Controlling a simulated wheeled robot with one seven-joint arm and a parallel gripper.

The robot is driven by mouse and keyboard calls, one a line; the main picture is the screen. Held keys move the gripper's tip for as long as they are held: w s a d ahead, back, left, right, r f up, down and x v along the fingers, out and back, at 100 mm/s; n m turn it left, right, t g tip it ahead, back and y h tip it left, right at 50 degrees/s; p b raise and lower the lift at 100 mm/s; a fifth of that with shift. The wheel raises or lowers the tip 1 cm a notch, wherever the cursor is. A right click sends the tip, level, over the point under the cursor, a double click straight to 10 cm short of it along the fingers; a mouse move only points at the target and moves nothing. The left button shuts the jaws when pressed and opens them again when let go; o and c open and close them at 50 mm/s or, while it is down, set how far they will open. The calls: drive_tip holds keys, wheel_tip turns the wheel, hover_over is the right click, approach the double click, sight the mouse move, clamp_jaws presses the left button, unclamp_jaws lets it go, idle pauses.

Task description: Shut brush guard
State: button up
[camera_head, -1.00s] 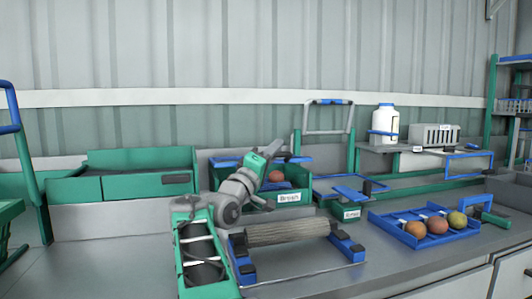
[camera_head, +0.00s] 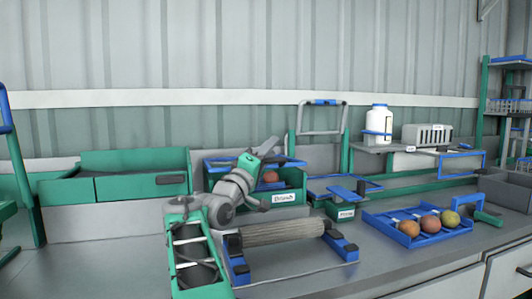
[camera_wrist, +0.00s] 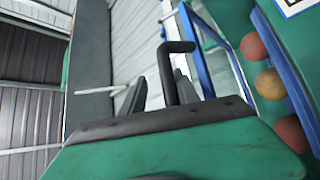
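A green bin (camera_head: 297,182) with a label that seems to read "Brush" stands at mid-counter, with blue parts and a round reddish item inside. A grey roller brush (camera_head: 284,232) lies on a blue stand (camera_head: 345,246) in front of it. I cannot tell for sure which part is the brush guard. My gripper (camera_head: 264,155) is at the front left of the bin, partly overlapping it. In the wrist view, my gripper's two dark fingers (camera_wrist: 161,92) stand apart. A black bent handle (camera_wrist: 177,47) shows between and beyond them; contact is not clear.
A blue tray (camera_head: 392,237) with several round fruits lies to the right. A smaller green labelled box (camera_head: 346,213) stands near the bin. A large green box (camera_head: 142,188) is at left. A white bottle (camera_head: 379,121) stands on the rear shelf. The front right counter is clear.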

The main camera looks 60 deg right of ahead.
drive_tip(key=a+f+p, duration=0.1)
drive_tip(key=a+p, duration=0.1)
drive_tip(key=a, duration=1.2)
drive_tip(key=shift+s+a, duration=0.3)
drive_tip(key=shift+a, duration=0.05)
